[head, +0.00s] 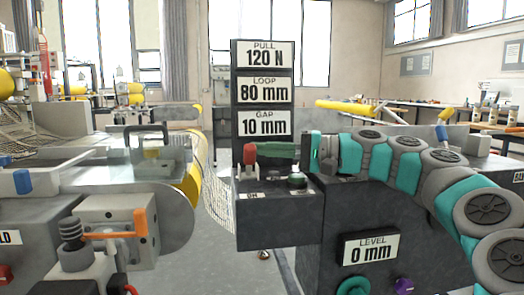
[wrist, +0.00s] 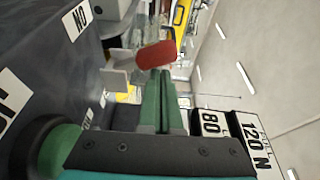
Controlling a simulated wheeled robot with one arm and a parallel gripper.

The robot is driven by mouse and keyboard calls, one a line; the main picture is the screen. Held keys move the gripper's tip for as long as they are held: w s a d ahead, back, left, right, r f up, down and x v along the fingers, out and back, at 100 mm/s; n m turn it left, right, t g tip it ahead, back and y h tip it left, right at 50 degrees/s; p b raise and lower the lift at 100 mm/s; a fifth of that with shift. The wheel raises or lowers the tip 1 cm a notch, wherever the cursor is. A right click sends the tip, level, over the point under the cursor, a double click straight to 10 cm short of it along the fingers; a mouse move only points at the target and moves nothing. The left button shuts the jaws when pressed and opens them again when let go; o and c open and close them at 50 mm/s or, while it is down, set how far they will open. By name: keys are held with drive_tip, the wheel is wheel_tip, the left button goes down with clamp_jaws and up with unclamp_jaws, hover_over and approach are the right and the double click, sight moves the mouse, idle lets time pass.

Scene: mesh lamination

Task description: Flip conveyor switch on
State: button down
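A dark control box (head: 278,222) stands in the middle of the head view. Its switch has a red knob (head: 250,153), upright at the left end of the box top, near a small white label. My gripper (head: 262,151) reaches in from the right, its green fingers level and pointing at the knob. In the wrist view the fingers (wrist: 159,78) lie side by side with nothing visible between them. The red knob (wrist: 156,55) shows right at their tips; I cannot tell whether they touch. An ON label (wrist: 78,20) lies on the box face beyond.
A green round button (head: 297,181) sits on the box below my gripper. A sign stack (head: 263,88) rises behind it. A roller machine with an orange lever (head: 115,235) stands at left. A LEVEL sign (head: 369,249) and a purple knob (head: 403,286) are at lower right.

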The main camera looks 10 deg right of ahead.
drive_tip(key=shift+s+f, duration=0.15)
drive_tip(key=shift+s, duration=0.05)
idle(0.6)
